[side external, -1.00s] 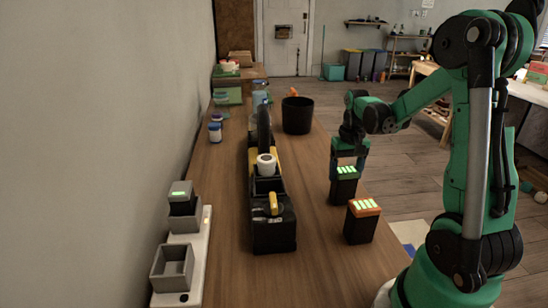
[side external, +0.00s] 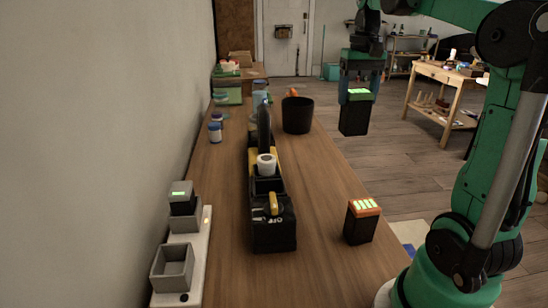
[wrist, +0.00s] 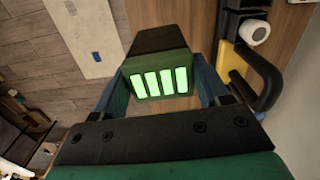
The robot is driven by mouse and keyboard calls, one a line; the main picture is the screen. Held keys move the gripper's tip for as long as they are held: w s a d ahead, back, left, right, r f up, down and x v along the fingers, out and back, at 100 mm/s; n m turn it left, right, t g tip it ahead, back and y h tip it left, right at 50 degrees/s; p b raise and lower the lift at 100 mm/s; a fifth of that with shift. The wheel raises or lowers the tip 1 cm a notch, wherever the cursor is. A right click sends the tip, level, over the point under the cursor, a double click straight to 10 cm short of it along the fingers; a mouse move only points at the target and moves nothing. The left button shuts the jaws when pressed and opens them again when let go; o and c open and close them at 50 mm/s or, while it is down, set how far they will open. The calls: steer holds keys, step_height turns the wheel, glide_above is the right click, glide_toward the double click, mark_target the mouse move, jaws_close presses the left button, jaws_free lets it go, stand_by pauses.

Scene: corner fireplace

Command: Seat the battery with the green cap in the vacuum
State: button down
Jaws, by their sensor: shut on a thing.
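The battery with the green cap (side external: 355,118) has a black body and is held roughly upright in the air, clear of the table, at the table's right side. My gripper (side external: 359,88) is shut on its green cap. In the wrist view the cap (wrist: 160,84), with several lit green bars, sits between my blue fingers. A long black and yellow unit (side external: 273,234) in the middle of the table looks like the vacuum, with a black loop handle (side external: 264,128). It is left of the battery and apart from it. I cannot make out its battery slot.
A black battery with an orange cap (side external: 360,224) stands at the table's front right. A white charger base (side external: 198,258) at the left has a grey empty cup (side external: 172,268) and a battery (side external: 182,198) behind it. A black bin (side external: 297,115) stands farther back.

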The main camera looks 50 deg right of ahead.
steer(key=shift+r, duration=0.5)
steer(key=w+a+r, duration=0.4)
steer(key=w+a, duration=0.6)
steer(key=a, duration=0.5)
steer(key=shift+m, duration=0.3)
step_height(320, 180, down, 20)
steer(key=shift+r, duration=0.25)
jaws_free()
steer(key=shift+f, duration=0.1)
